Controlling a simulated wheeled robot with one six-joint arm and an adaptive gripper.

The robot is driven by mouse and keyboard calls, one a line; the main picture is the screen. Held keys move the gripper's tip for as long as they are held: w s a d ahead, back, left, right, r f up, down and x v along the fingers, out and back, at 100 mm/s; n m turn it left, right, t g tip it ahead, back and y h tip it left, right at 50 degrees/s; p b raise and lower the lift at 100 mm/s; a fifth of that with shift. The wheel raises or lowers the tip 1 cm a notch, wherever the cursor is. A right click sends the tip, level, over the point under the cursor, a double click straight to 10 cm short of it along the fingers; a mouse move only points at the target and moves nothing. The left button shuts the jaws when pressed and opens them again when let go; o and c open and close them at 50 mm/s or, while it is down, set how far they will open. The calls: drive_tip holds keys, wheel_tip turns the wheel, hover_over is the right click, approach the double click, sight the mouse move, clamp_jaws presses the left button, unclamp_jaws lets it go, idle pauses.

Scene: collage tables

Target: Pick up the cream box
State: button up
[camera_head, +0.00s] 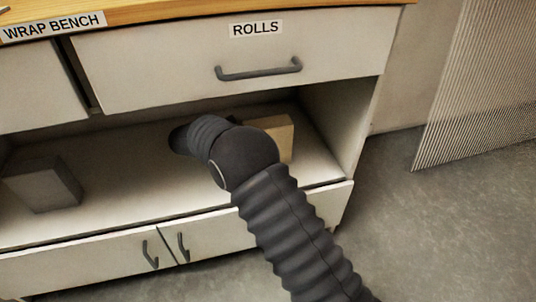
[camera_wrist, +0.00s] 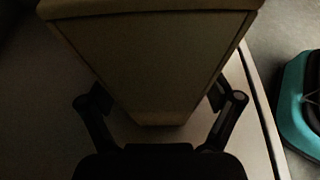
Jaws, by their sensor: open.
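The cream box (camera_head: 284,135) stands on the open shelf under the ROLLS drawer, partly hidden behind my arm in the head view. In the wrist view the box (camera_wrist: 150,60) fills the upper middle, close to the camera and in shadow. My gripper (camera_wrist: 158,100) is open, with one finger on the left and one on the right of the box's lower part. Whether either finger touches the box cannot be told. In the head view my arm reaches into the shelf and the fingers are hidden.
A grey box (camera_head: 42,185) stands on the shelf at the left. The ROLLS drawer (camera_head: 180,62) hangs above the shelf, and a side panel (camera_head: 345,115) closes its right end. Shut cupboard doors (camera_head: 222,240) are below. The shelf between the boxes (camera_head: 120,165) is clear.

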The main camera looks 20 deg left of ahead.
drive_tip(key=x, duration=0.2)
drive_tip(key=shift+w+d+f, duration=0.1)
drive_tip(key=shift+d+f, duration=0.05)
drive_tip(key=shift+d, duration=0.05)
drive_tip(key=shift+c, duration=0.2)
drive_tip(key=c, duration=1.2)
drive_tip(key=shift+r+p, duration=0.3)
drive_tip(key=shift+r, duration=1.35)
drive_tip(key=shift+c, duration=0.2)
drive_tip(key=shift+a+r, duration=0.2)
drive_tip(key=s+a, duration=0.3)
drive_tip(key=a, duration=0.2)
drive_tip(key=s+a+p, duration=0.1)
drive_tip(key=s+a, duration=0.2)
drive_tip(key=a, duration=0.2)
drive_tip(key=s+a, duration=0.3)
drive_tip(key=a, duration=0.2)
drive_tip(key=shift+s+p, duration=0.2)
drive_tip(key=shift+p, duration=0.1)
